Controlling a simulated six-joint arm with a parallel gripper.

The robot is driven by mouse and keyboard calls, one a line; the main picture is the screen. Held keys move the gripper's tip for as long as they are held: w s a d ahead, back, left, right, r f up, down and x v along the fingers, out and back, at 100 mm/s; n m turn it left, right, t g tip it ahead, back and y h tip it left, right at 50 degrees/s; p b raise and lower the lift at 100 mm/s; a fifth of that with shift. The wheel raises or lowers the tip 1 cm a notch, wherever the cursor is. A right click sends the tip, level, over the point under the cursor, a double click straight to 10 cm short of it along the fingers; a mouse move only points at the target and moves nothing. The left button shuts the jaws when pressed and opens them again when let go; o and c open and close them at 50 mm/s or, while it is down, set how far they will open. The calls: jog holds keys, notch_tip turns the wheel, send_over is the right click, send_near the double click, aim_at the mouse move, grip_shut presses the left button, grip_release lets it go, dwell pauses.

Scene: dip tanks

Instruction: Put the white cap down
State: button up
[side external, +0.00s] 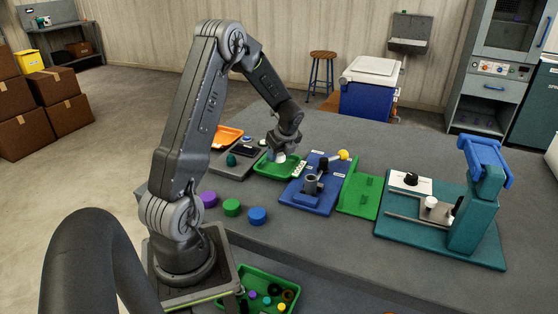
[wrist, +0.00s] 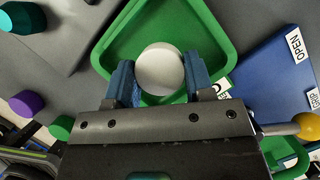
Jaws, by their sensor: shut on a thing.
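The white cap (wrist: 160,70) shows as a round pale disc between the two blue fingers of my gripper (wrist: 157,82) in the wrist view. The fingers touch it on both sides, so my gripper is shut on it. Behind the cap in that view is a green tray (wrist: 110,42). In the side view my gripper (side external: 281,152) points down over the green tray (side external: 262,170), with the white cap (side external: 279,158) just under it. I cannot tell whether the cap touches the tray floor.
A blue fixture (side external: 310,202) with a yellow knob (side external: 343,155) stands just right of the tray. A grey board with a dark green cap (side external: 231,160) lies left. Purple (side external: 208,200), green (side external: 231,207) and blue (side external: 257,215) caps stand in front. A teal press (side external: 478,215) is at right.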

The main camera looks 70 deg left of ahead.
aim_at(281, 155)
jog(key=shift+f, duration=1.35)
jog(key=shift+f, duration=0.1)
jog(key=o, duration=0.9)
